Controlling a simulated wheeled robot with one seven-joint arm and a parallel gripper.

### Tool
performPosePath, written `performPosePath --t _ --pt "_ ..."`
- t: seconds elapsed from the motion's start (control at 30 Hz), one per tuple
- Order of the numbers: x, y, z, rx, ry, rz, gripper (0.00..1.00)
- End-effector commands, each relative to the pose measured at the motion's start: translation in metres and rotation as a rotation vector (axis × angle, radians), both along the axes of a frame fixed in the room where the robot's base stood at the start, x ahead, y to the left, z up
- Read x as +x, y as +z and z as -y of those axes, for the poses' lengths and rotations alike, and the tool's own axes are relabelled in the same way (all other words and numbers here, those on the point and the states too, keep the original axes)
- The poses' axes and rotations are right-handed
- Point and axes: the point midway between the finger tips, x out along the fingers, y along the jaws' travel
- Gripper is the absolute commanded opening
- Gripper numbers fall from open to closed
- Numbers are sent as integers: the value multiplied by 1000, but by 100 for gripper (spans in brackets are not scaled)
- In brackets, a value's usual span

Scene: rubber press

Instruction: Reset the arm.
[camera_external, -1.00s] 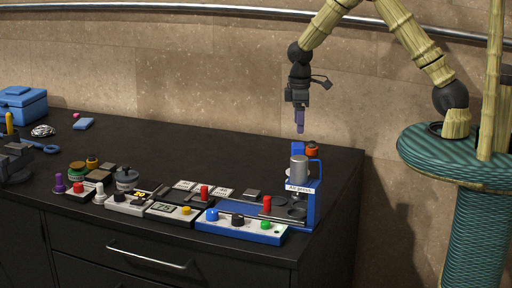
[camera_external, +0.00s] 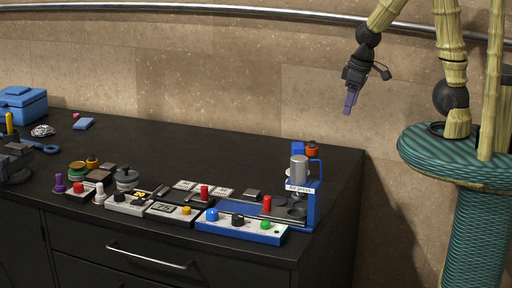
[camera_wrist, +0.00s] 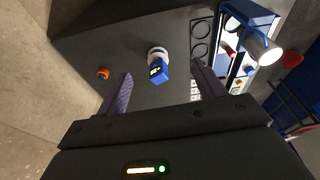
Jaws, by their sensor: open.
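My gripper (camera_external: 349,103) hangs in the air above and to the right of the blue press (camera_external: 312,205), near the wall, with its fingers pointing down and slightly left. In the wrist view my gripper (camera_wrist: 160,92) shows two purple fingers set wide apart, with nothing held between them. My arm is bent and raised over its green ribbed base.
The black counter (camera_external: 200,150) carries a row of control boxes, a blue button panel (camera_external: 240,228) and the press. A blue toolbox (camera_external: 22,105) stands at the far left. A metal rail (camera_external: 200,10) runs along the wall. The counter's back middle is clear.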

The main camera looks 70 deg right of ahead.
Motion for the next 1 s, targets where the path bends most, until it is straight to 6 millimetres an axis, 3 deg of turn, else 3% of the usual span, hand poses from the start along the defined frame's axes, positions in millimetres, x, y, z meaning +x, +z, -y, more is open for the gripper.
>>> performPosePath --t 0.13,0.37,0.6,1.0 --pt "-14 2 -1 9 -28 16 69" --pt "-14 2 -1 9 -28 15 69" --pt "-14 -21 -1 8 -27 15 69" --pt "-13 -17 -1 8 -27 15 69"
